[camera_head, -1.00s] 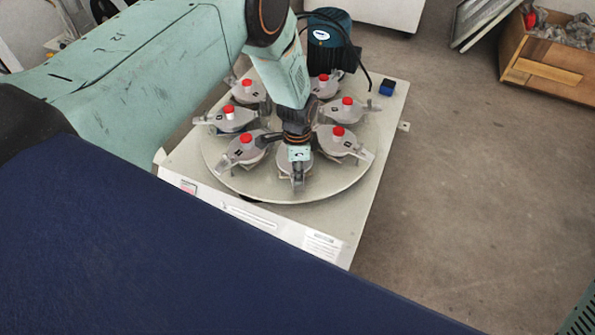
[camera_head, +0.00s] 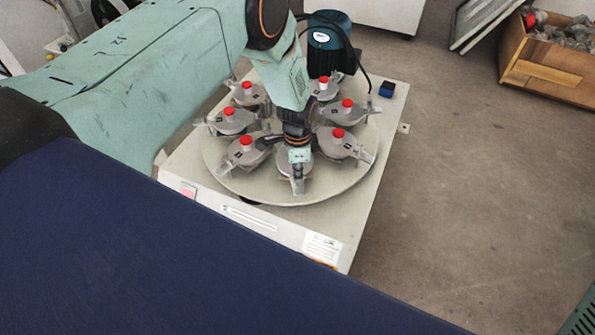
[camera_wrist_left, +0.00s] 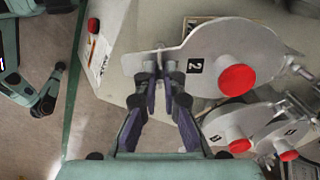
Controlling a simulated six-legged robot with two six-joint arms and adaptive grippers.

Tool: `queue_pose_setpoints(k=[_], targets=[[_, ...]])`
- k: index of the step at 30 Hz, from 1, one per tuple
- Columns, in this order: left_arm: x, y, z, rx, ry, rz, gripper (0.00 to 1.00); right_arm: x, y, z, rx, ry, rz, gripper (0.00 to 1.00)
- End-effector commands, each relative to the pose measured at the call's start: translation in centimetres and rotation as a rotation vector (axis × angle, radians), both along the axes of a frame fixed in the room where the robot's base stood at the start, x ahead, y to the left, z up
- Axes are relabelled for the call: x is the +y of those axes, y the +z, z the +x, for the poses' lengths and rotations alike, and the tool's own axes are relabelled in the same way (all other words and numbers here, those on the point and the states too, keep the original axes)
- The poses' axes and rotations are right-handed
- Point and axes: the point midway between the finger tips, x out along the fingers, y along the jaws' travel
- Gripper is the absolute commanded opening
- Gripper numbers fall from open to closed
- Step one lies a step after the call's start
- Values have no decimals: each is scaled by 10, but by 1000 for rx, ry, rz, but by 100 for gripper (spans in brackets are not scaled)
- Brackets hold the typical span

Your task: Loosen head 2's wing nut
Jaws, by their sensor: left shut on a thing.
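Head 2 is a grey round plate (camera_wrist_left: 222,48) with a black "2" label and a red knob (camera_wrist_left: 236,80) in the left wrist view. In the head view it is the front head (camera_head: 298,181) on the round plate, mostly hidden under my left gripper (camera_head: 299,162). My left gripper, also in the left wrist view (camera_wrist_left: 165,72), points down at the outer end of head 2. Its fingers are shut on the small grey wing nut (camera_wrist_left: 162,58), mostly hidden between the fingertips. My right gripper is not seen.
Several similar heads with red knobs (camera_head: 338,132) ring the pale round plate (camera_head: 345,190) close to my left gripper. A teal motor (camera_head: 327,40) and a small blue box (camera_head: 387,88) stand behind. A wooden crate (camera_head: 545,73) is far right. The floor between is clear.

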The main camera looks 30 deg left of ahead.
Motion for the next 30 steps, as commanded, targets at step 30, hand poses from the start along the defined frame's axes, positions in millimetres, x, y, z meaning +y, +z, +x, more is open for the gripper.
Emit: queue_pose_setpoints(k=[30], targets=[[0,1,0,2,785,0,0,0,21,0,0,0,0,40]])
